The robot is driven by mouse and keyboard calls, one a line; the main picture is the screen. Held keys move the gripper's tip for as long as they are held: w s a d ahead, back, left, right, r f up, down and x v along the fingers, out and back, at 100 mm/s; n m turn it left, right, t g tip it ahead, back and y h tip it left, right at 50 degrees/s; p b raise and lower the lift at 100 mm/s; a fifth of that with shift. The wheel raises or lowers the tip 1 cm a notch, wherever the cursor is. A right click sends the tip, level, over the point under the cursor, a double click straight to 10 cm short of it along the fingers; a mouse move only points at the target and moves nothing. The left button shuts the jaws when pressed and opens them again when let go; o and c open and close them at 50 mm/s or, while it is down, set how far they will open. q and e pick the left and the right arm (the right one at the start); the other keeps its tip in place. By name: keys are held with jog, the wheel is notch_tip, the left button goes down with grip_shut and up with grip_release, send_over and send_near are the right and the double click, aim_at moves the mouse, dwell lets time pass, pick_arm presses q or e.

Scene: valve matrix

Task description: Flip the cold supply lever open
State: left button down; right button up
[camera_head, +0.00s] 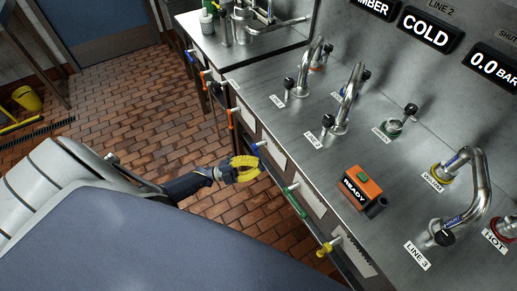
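A row of coloured levers runs along the front face of the steel counter. A blue lever (258,146) sticks out near the middle, and a second blue lever (190,54) is at the far end. No label that I can read marks either one as the cold supply. My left gripper (246,168), with yellow fingers, is right beside the nearer blue lever, on its near side. I cannot tell if the fingers touch it or how far they are apart. My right gripper is out of view.
Green (291,189), yellow (325,249) and orange (231,116) levers also project from the counter front. On the steel counter (290,140) stand curved taps and an orange READY box (363,188). A COLD sign (425,29) is on the back panel. The brick floor (130,110) is open at left.

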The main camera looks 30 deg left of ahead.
pick_arm(q)
jog(key=shift+w+a+f+m+g+y, duration=0.3)
jog(key=shift+a+f+m+g, duration=0.2)
jog(key=shift+m, duration=0.6)
jog(key=shift+w+a+f+m+g+y, duration=0.15)
jog(key=shift+a+f+m+g+y, duration=0.3)
jog(key=shift+m, duration=0.65)
jog(key=shift+w+a+f+m+g+y, duration=0.3)
jog(key=shift+a+m+g, duration=0.2)
jog(key=shift+m, duration=0.6)
jog(key=s+a, duration=0.5)
jog(key=s, duration=0.3)
jog(key=shift+a, duration=0.15)
jog(key=shift+f, duration=0.1)
